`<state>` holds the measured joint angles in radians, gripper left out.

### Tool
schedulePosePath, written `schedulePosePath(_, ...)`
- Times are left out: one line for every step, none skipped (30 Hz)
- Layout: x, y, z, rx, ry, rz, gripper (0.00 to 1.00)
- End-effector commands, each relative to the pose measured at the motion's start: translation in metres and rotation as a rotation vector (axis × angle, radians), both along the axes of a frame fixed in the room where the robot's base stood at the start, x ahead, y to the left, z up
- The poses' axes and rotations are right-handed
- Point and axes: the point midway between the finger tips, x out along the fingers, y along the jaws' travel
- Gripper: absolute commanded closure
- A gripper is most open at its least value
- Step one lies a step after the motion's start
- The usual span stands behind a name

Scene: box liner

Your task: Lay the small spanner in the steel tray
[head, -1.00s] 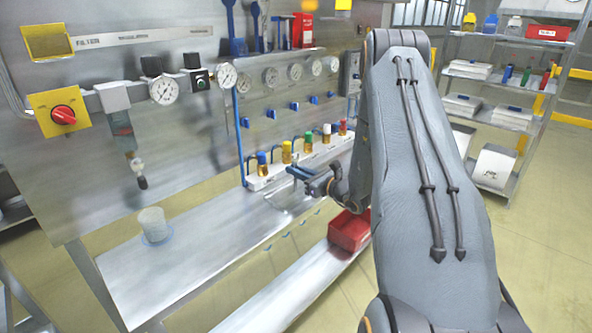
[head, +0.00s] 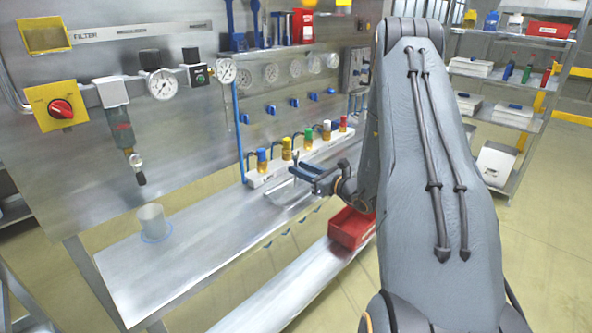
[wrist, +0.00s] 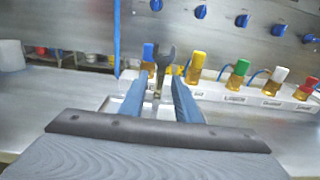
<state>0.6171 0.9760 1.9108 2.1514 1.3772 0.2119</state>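The small spanner (wrist: 165,60) is dark grey and stands about upright in the wrist view, its open jaw at the top. It shows thinly in the head view (head: 294,165). My gripper (wrist: 160,76) has two blue fingers, one on each side of the spanner, with a gap visible on both sides. It also shows over the bench in the head view (head: 305,178). The steel tray (wrist: 112,104) lies below and behind the fingers, partly hidden by them. In the head view the tray (head: 280,194) is beneath the spanner. Whether the spanner's lower end touches it I cannot tell.
A white manifold (head: 262,178) with several coloured-cap fittings stands behind the tray. A clear cup (head: 152,222) is at the bench's left. A red bin (head: 350,228) sits below the bench edge. The bench (head: 190,262) is bare between cup and tray.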

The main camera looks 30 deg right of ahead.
Motion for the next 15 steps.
schedulePosePath(-0.01,-0.006,-0.002,0.0,0.0,-0.004,0.71)
schedulePosePath(-0.016,-0.008,-0.002,0.0,0.0,-0.004,0.71)
schedulePosePath(-0.024,-0.01,-0.001,0.001,-0.001,-0.004,0.71)
schedulePosePath(-0.03,-0.013,-0.001,0.001,0.0,-0.004,0.71)
schedulePosePath(-0.036,-0.015,-0.001,0.001,0.0,-0.004,0.71)
schedulePosePath(-0.044,-0.018,-0.001,0.002,0.001,-0.004,0.71)
schedulePosePath(-0.049,-0.019,0.0,0.001,0.0,-0.003,0.71)
schedulePosePath(-0.054,-0.021,0.001,0.001,-0.001,-0.004,0.71)
schedulePosePath(-0.061,-0.024,0.001,0.0,-0.001,-0.003,0.71)
schedulePosePath(-0.065,-0.025,0.001,0.0,-0.001,-0.003,0.71)
schedulePosePath(-0.069,-0.026,0.002,0.001,-0.001,-0.003,0.71)
schedulePosePath(-0.074,-0.028,0.002,0.0,-0.001,-0.003,0.71)
schedulePosePath(-0.077,-0.029,0.003,-0.001,-0.001,-0.002,0.71)
schedulePosePath(-0.08,-0.03,0.003,0.0,0.0,-0.001,0.71)
schedulePosePath(-0.083,-0.031,0.003,0.0,0.0,-0.002,0.71)
